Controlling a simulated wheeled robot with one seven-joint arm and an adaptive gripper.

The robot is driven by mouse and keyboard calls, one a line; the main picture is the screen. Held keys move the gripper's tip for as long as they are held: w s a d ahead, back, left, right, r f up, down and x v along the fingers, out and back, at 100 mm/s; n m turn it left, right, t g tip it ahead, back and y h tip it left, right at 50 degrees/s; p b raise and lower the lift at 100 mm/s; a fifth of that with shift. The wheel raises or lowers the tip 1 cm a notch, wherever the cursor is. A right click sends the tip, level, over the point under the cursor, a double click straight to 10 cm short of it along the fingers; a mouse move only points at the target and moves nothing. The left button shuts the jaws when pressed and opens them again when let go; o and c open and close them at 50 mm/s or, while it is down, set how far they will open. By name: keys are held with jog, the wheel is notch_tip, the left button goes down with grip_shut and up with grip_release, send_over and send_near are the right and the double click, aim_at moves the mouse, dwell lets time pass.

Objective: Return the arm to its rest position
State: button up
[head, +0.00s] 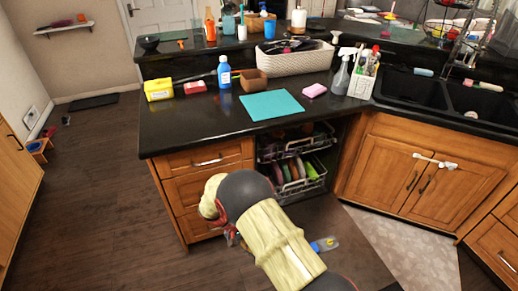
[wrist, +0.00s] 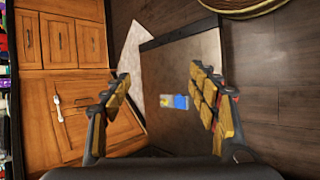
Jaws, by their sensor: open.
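My arm (head: 270,235) reaches up from the bottom of the head view, in front of the dishwasher. It is cream and dark grey, and its bent end is by the wooden drawers. My gripper (wrist: 163,95) is open and empty in the wrist view, with its yellow-padded fingers wide apart. In the head view the gripper is mostly hidden behind the arm. Beyond the fingers in the wrist view is the lowered dishwasher door (wrist: 185,65), with a blue and yellow item (wrist: 178,101) on it. The fingers appear apart from both.
The dishwasher racks (head: 291,170) are pulled out, with dishes in the lower one. The black counter (head: 195,125) holds a teal mat (head: 271,105), bottles and a basket (head: 296,58). Wooden cabinets (head: 400,178) stand at right. The floor (head: 90,200) at left is mostly open.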

jog(key=s+d+r+m+t+y+p, duration=0.1)
jog(key=d+r+y, duration=0.25)
jog(key=r, duration=1.05)
jog(key=s+d+r+t+y+p, duration=0.15)
jog(key=d+r, duration=0.35)
jog(key=r, duration=0.9)
jog(key=s+d+r+t+y, duration=0.2)
jog(key=s+d+r, duration=0.2)
jog(key=s+r, duration=0.4)
jog(key=s+d+r+t+y+p, duration=0.1)
jog(key=s+d+r+t+y, duration=0.1)
jog(key=s+r, duration=0.6)
jog(key=s+d+t, duration=0.1)
jog(key=s+d, duration=0.1)
jog(key=shift+s+r+p, duration=0.15)
jog(key=shift+s+p, duration=0.15)
jog(key=shift+s, duration=0.05)
jog(key=shift+o, duration=0.9)
jog(key=shift+t, duration=0.25)
jog(key=shift+a, duration=0.1)
jog(key=shift+c, duration=1.1)
